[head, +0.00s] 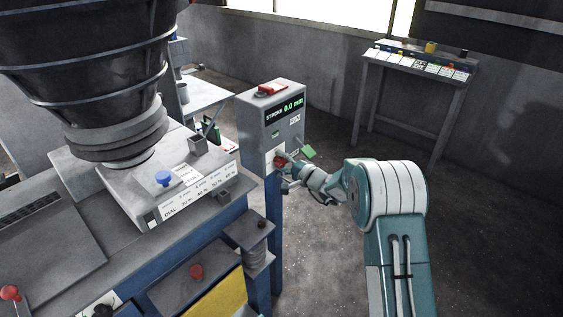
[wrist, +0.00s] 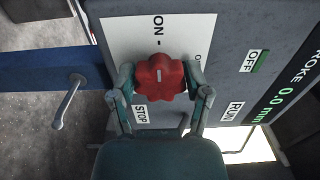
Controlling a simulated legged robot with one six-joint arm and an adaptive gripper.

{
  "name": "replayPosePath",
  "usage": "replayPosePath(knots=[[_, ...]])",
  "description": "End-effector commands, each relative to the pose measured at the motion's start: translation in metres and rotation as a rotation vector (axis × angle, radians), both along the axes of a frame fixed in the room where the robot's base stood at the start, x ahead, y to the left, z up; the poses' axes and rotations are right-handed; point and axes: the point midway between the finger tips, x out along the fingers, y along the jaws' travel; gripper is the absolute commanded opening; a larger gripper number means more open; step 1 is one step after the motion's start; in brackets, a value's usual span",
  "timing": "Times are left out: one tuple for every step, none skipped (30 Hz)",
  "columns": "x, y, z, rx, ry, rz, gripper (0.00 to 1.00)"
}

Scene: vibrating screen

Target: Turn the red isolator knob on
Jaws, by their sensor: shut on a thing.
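The red isolator knob (wrist: 160,77) is on the front of a grey control box, in the middle of a white label plate (wrist: 117,33) marked ON. A pale line shows on the knob's face, lying roughly along the direction of the ON mark. My gripper (wrist: 161,84) is shut on the knob, with one finger on each side of it. In the head view the knob (head: 280,162) is partly hidden by my gripper (head: 285,168) at the box's lower front. The box's display (head: 284,107) reads STROKE 0.0 mm.
The screen machine with a blue knob (head: 163,178) fills the left. A table (head: 371,62) stands at the back right. Floor at right is clear.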

Motion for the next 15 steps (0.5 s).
replayPosePath(knots=[[-0.0036,0.0028,-0.0067,-0.006,0.011,0.010,0.15],[-0.0036,0.0028,-0.0067,-0.005,0.012,0.009,0.15],[-0.0036,0.0030,-0.0068,-0.006,0.012,0.009,0.15],[-0.0036,0.0030,-0.0069,-0.006,0.012,0.009,0.15],[-0.0036,0.0030,-0.0070,-0.006,0.012,0.009,0.15],[-0.0036,0.0030,-0.0071,-0.005,0.013,0.009,0.80],[-0.0035,0.0029,-0.0070,-0.005,0.013,0.009,0.94],[-0.0032,0.0027,-0.0068,-0.005,0.012,0.009,0.97],[-0.0027,0.0024,-0.0063,-0.005,0.012,0.008,0.97],[-0.0024,0.0021,-0.0058,-0.004,0.011,0.007,0.97],[-0.0022,0.0020,-0.0054,-0.003,0.010,0.006,0.97],[-0.0019,0.0016,-0.0048,-0.003,0.009,0.005,0.97],[-0.0017,0.0015,-0.0045,-0.003,0.009,0.005,0.97],[-0.0015,0.0013,-0.0043,-0.003,0.008,0.005,0.97],[-0.0013,0.0012,-0.0039,-0.002,0.008,0.004,0.97]])
